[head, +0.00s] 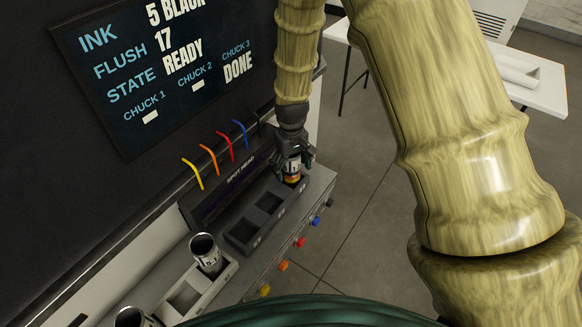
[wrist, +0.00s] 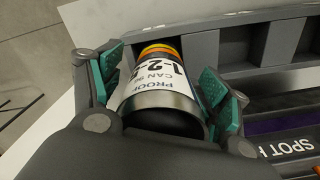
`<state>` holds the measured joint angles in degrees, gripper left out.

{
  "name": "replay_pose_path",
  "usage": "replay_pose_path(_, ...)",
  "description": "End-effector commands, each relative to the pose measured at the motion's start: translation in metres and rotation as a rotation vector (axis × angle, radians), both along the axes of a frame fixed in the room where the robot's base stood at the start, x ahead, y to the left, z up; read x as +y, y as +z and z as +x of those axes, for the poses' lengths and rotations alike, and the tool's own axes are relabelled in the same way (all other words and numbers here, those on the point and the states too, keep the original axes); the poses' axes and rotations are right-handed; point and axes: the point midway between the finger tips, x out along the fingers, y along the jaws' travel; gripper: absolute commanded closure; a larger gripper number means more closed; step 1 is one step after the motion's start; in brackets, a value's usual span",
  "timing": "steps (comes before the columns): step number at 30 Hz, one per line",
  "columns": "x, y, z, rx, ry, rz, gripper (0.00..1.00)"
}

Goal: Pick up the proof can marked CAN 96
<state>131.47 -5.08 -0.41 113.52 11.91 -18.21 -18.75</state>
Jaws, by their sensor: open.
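The proof can (wrist: 160,82) has a white label reading PROOF and CAN 96, orange and yellow bands, and a silver rim. It stands in the far right pocket of the dark chuck rack (head: 237,234). In the head view the can (head: 292,174) is partly covered by my gripper (head: 293,160). In the wrist view my gripper (wrist: 165,88) is open, with its teal-padded fingers on either side of the can. I cannot tell whether the pads touch it.
Two other rack pockets are empty. Another can (head: 206,254) stands in a pale tray (head: 188,298), and one more can (head: 132,317) is at the lower left. The SPOT HEAD panel (head: 235,185) rises behind the rack. A screen (head: 165,65) reads CHUCK 3 DONE. A white table (head: 520,72) stands at the right.

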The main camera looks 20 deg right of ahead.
Motion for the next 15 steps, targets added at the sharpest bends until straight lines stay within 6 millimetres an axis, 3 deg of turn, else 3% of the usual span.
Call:
replay_pose_path(5, 0.0000, -0.0001, 0.0001, 0.000, 0.000, 0.000, 0.26)
replay_pose_path(9, 0.0000, -0.0001, 0.0000, 0.000, 0.000, 0.000, 0.47)
replay_pose_path(15, -0.0001, 0.0000, 0.0000, 0.000, 0.000, 0.000, 0.53)
